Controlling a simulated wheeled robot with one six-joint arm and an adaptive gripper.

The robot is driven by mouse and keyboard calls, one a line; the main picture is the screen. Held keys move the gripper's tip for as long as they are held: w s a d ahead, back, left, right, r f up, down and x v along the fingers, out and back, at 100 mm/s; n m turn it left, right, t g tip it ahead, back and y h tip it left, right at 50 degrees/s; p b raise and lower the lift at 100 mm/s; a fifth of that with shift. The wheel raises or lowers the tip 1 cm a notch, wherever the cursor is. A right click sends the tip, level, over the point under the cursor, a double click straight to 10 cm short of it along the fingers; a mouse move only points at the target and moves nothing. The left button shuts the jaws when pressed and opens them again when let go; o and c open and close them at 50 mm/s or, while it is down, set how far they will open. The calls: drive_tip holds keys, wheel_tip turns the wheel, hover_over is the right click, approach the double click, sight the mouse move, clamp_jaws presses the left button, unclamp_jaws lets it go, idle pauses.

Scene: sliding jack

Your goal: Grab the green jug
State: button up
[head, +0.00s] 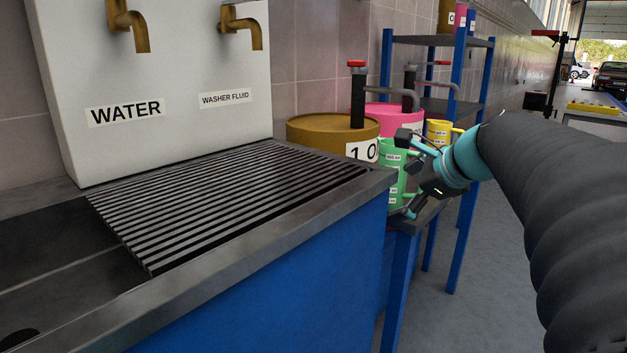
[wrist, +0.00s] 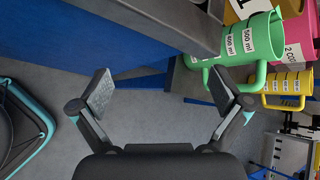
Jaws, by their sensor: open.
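The green jug (head: 389,158) stands on a low blue-framed stand just past the end of the sink counter, partly hidden behind my gripper in the head view. It has white volume labels. In the wrist view the green jug (wrist: 250,42) is at the upper right, with its handle toward the right fingertip. My gripper (head: 404,172) is beside the jug in the head view. In the wrist view my gripper (wrist: 165,92) is open, with bare floor between its fingers. The jug is outside the fingers, beyond the right one.
A yellow jug (head: 438,131) stands behind the green one. A brown drum (head: 315,131) and a pink drum (head: 385,112) with pumps stand close by. The metal counter edge (head: 290,212) lies left of my gripper. Open floor (head: 500,270) is at the right.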

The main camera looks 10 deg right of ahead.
sight(395, 149)
drive_tip(key=w+d+r+m+t, duration=0.3)
drive_tip(key=w+d+r+m, duration=0.2)
drive_tip(key=d+r+m, duration=0.35)
drive_tip(key=shift+m, duration=0.65)
drive_tip(key=shift+d+b+x, duration=0.15)
drive_tip(key=shift+b+x, duration=0.25)
drive_tip(key=shift+x, duration=3.2)
drive_tip(key=shift+d+b+x, duration=0.2)
drive_tip(key=shift+b+x, duration=0.2)
drive_tip(key=shift+x, duration=3.15)
drive_tip(key=shift+f, duration=0.2)
drive_tip(key=c, duration=1.7)
drive_tip(key=shift+r, duration=0.15)
